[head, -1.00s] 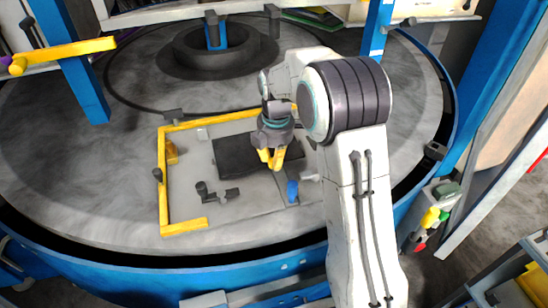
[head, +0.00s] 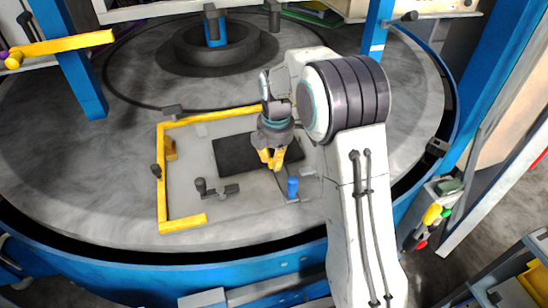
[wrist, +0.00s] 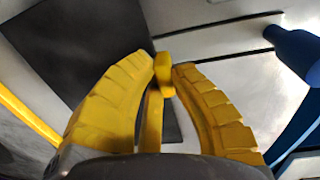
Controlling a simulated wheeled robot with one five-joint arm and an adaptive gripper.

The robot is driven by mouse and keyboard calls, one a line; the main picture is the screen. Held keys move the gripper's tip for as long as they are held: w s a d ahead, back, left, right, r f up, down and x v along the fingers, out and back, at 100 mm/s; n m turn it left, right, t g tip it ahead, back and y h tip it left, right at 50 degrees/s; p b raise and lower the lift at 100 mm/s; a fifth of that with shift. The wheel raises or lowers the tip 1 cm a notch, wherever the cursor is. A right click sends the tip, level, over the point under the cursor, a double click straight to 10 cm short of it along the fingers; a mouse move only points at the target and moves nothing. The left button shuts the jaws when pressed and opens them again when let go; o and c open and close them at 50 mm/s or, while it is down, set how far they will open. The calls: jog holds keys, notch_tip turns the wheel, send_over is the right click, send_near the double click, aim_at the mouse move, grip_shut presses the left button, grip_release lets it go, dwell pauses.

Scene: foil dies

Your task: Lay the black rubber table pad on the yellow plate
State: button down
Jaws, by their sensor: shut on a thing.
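The black rubber table pad (head: 235,157) lies flat, or nearly so, over a light grey area bordered by yellow. My gripper (head: 272,160) reaches down at the pad's right part, its yellow fingers closed on it. In the wrist view the pad (wrist: 75,45) is a dark sheet behind the fingers (wrist: 164,75), whose tips meet near its edge. The fingers hide the exact grip point.
A dark grey lever-shaped part (head: 218,190) stands in front of the pad. A blue peg (head: 292,187) is close to the right of it. The round grey table (head: 80,185) is otherwise open at left.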

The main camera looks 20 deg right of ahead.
jog(key=shift+f, duration=0.15)
jog(key=c, duration=1.2)
grip_release()
notch_tip(320, 180, up, 12)
jog(key=s, duration=0.1)
jog(key=s+r+m+t, duration=0.25)
jog(key=s+m, duration=0.65)
jog(key=s, duration=0.5)
jog(key=s+f+m, duration=0.4)
jog(key=s+m, duration=0.5)
jog(key=s, duration=0.3)
jog(key=shift+s+f, duration=0.3)
jog(key=shift+f, duration=0.1)
